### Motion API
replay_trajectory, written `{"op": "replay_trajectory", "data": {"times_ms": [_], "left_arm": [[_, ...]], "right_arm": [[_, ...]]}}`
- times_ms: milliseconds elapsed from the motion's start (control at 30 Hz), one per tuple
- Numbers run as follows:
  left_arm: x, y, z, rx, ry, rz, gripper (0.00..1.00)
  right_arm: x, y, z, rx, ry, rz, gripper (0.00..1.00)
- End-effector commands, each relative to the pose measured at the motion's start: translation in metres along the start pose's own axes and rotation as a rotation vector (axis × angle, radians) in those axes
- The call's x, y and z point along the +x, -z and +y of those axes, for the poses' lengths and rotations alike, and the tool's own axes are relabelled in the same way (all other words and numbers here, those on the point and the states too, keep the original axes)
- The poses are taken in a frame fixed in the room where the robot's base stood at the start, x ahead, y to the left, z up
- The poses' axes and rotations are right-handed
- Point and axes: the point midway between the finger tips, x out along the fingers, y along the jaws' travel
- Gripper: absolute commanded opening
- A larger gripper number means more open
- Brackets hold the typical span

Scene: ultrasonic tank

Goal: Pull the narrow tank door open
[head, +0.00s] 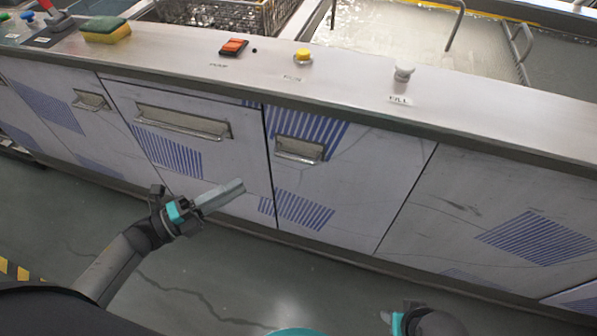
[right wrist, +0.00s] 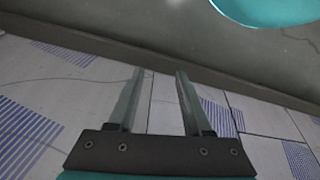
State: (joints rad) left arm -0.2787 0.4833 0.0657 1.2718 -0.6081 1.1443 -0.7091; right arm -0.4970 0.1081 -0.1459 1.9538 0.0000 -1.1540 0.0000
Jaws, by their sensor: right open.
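The tank front is a row of pale door panels with blue stripe patches, all closed. One panel (head: 350,190) right of centre has a short recessed metal handle (head: 300,150). A panel (head: 235,175) to its left has a longer handle (head: 185,122). A further panel at the left has another short handle (head: 92,100). I cannot tell for sure which door is the narrow one. My left gripper (head: 240,185) is in front of the long-handled panel, below its handle; its fingers overlap in view. My right gripper (right wrist: 158,72) is open and empty, low before the panels, away from the handles.
A liquid-filled basin (head: 400,35) and wire basket (head: 225,14) lie behind. The floor (head: 230,280) is clear.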

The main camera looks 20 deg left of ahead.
Motion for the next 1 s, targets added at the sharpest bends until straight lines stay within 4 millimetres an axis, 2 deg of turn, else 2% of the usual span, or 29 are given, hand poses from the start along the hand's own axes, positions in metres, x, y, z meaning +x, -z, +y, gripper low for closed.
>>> {"op": "replay_trajectory", "data": {"times_ms": [167,267,700,900,1000], "left_arm": [[0.005,0.005,-0.003,0.050,0.023,0.049,0.26],[0.017,0.006,-0.005,0.050,0.025,0.050,0.26],[0.108,0.010,-0.006,0.047,0.026,0.046,0.26],[0.139,0.011,-0.006,0.047,0.023,0.046,0.26],[0.147,0.011,-0.006,0.045,0.022,0.046,0.26]], "right_arm": [[-0.002,0.002,0.001,0.001,-0.001,0.007,0.50],[-0.005,0.004,0.001,0.001,-0.001,0.010,0.50],[-0.023,0.015,0.001,0.002,-0.003,0.043,0.50],[-0.034,0.020,0.002,0.003,-0.004,0.059,0.50],[-0.037,0.022,0.002,0.003,-0.005,0.064,0.50]]}}
